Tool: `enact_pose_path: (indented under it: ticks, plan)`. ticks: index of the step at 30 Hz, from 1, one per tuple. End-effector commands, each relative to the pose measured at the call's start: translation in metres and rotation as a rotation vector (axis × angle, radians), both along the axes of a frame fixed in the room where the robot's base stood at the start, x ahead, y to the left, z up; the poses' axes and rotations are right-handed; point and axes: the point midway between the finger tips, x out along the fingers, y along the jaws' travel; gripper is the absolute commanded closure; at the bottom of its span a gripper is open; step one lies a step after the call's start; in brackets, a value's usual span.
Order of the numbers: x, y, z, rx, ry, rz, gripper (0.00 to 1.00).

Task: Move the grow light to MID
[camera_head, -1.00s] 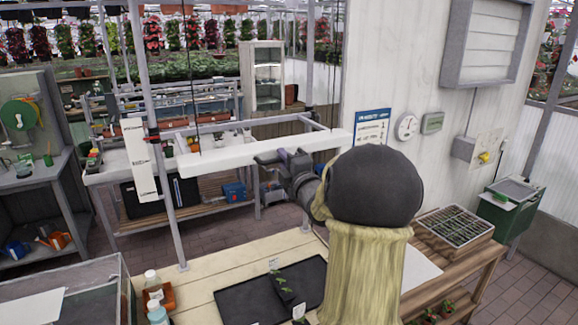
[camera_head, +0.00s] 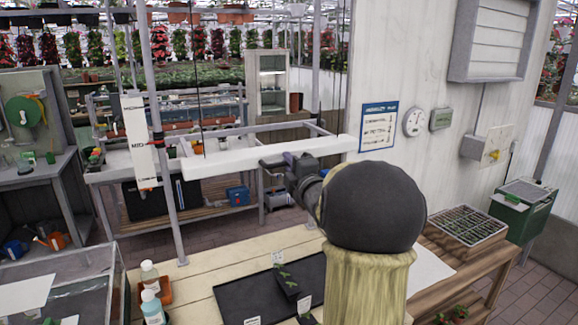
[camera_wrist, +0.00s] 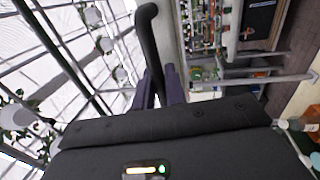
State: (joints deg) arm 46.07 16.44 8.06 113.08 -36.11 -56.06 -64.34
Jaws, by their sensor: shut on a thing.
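The grow light (camera_head: 270,156) is a long white bar hanging level on thin cords above the bench. A white scale board (camera_head: 146,166) with a MID label stands at its left, by a grey post. A red marker (camera_head: 156,141) lies across the board about level with the MID label. My gripper (camera_head: 266,163) is at the middle of the light's near side, partly hidden by my arm. In the wrist view, my dark fingers (camera_wrist: 160,88) close on a dark curved handle (camera_wrist: 148,35).
The wooden bench (camera_head: 200,285) below holds a black tray (camera_head: 270,299) with seedlings, and bottles (camera_head: 151,300) at its left. A glass-sided box (camera_head: 65,290) is at the front left. A wall with a poster (camera_head: 378,127) stands right of the light.

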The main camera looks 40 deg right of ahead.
Motion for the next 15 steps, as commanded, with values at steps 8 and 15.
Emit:
enact_pose_path:
  ticks: [8,15]
  plan:
    - [-0.0002,-0.0004,-0.0039,-0.001,-0.001,-0.001,1.00]
    - [-0.0002,-0.0004,-0.0036,-0.001,-0.002,-0.001,0.72]
